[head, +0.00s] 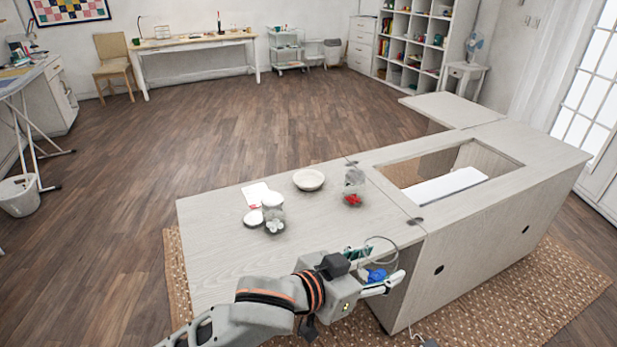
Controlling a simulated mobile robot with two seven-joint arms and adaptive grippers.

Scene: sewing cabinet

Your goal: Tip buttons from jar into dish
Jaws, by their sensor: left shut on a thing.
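My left gripper (378,277) is shut on a clear jar with blue buttons (376,274), at the near edge of the cabinet top. The jar looks tilted; its exact angle is hard to tell, and the fingers hide part of it. The white dish (308,180) stands upright on the cabinet top, farther back and to the left of the gripper, apart from it. I cannot make out any buttons in the dish. A small pale and dark part at the bottom edge may be the tip of my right gripper (425,342).
A clear jar with red contents (353,199) stands right of the dish. A jar with pale contents (274,226), a white lid (253,218) and a paper (255,194) are to its left. The cabinet top (225,250) is bare at front left; an opening (410,170) lies right.

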